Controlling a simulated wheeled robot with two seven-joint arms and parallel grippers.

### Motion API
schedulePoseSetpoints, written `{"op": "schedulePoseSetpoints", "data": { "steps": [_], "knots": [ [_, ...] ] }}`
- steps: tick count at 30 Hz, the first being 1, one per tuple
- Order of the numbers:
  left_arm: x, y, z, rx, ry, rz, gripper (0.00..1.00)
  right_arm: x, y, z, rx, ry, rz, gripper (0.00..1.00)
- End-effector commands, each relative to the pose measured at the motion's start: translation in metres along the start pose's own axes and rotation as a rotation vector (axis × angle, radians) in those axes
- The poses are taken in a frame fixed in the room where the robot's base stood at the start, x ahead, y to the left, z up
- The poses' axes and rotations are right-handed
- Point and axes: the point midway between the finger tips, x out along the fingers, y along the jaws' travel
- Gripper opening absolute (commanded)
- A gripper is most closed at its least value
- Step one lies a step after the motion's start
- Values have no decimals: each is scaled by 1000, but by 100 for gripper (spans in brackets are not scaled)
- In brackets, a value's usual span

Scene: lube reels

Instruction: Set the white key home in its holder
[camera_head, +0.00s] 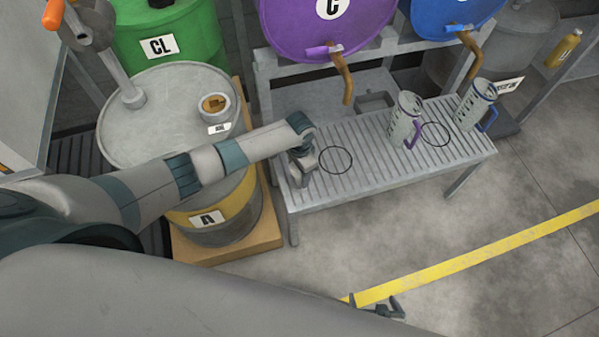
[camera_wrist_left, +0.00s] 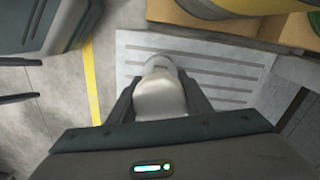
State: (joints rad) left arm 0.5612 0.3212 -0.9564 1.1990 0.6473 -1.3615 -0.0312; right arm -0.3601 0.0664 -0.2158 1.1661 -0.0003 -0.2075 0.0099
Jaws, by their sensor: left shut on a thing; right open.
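My left gripper (camera_head: 302,168) is above the near left end of the slatted bench, left of an empty black ring mark. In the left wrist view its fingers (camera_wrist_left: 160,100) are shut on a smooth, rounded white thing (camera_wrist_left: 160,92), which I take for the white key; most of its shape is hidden. A round grey cup (camera_head: 214,107) with a brown-yellow inside and a small label stands on the grey drum lid; I cannot tell whether it is the key's holder. My right gripper (camera_head: 372,303) is open and empty over the floor.
The slatted bench (camera_head: 400,165) carries a purple-handled jug (camera_head: 404,118) and a blue-handled jug (camera_head: 473,104). Purple (camera_head: 300,30) and blue (camera_head: 430,15) drums with spouts hang behind it. A yellow-banded drum (camera_head: 225,208) stands left. The floor in front is clear, with a yellow line (camera_head: 480,255).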

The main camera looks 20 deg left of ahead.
Motion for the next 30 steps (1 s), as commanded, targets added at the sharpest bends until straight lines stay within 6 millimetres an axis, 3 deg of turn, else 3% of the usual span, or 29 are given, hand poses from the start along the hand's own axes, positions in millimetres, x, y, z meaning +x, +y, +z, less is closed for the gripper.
{"op": "schedulePoseSetpoints", "data": {
  "steps": [24, 25, 27, 30],
  "knots": [
    [17, 0, 0, 0, 1, 0, 21, 8, 0, 5, 0, 0, 0, 98],
    [17, 0, -1, 0, 1, 0, 47, 8, 0, 5, 0, 0, 0, 98],
    [16, 0, 0, 0, 1, 0, 64, 7, 0, 5, 0, 0, 0, 98],
    [16, 0, 0, 0, 1, 0, 67, 7, 0, 5, 0, 0, 0, 98]
  ]
}}
